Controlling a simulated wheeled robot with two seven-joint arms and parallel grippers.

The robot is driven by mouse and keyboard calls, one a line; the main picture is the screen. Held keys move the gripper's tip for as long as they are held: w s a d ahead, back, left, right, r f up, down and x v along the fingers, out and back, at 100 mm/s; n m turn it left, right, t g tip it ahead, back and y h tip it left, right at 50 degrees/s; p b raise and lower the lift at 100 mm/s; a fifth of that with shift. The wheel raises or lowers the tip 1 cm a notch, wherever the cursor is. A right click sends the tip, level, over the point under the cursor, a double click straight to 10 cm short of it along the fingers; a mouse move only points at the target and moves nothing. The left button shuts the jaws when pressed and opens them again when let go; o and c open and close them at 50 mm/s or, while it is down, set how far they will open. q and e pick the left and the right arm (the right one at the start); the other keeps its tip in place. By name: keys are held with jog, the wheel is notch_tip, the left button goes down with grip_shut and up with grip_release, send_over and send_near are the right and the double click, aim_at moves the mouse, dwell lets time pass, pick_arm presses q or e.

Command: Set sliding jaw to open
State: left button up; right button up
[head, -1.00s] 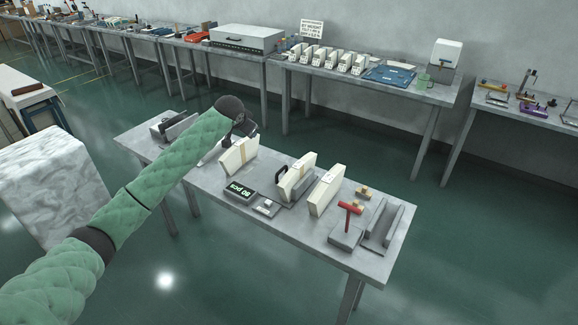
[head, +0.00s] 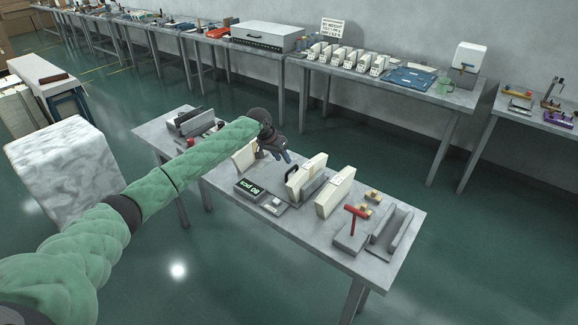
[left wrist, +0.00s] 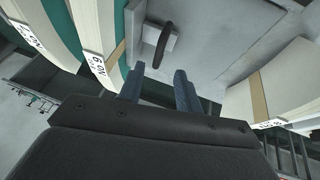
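A dark looped handle (head: 291,182) stands on the grey fixture (head: 313,187) in the middle of the near table. In the left wrist view the handle (left wrist: 163,45) rises from a small light block on a grey plate. I cannot tell how far the jaw is slid. Cream stacks (head: 337,192) with tan bands stand beside it. My left gripper (head: 286,157) is above the table, behind and above the handle. In the left wrist view its two blue-grey fingers (left wrist: 157,88) are apart and empty, with the handle just beyond them. My right gripper is in neither view.
A display reading "80 pcs" (head: 248,190) sits in front of the fixture. A red T-handle (head: 357,211) and a grey channel (head: 391,231) stand at the table's right end. A black and grey device (head: 192,122) is at the left end.

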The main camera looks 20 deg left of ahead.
pick_arm(q)
jog(key=shift+p+x, duration=1)
jog(key=shift+x, duration=2.15)
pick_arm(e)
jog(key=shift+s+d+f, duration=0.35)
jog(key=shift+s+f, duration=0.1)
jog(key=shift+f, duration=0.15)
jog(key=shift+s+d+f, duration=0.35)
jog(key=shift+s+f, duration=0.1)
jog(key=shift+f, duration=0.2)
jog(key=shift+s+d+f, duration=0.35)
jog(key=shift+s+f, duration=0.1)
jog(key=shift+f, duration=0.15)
pick_arm(q)
jog(key=c, duration=0.6)
grip_shut()
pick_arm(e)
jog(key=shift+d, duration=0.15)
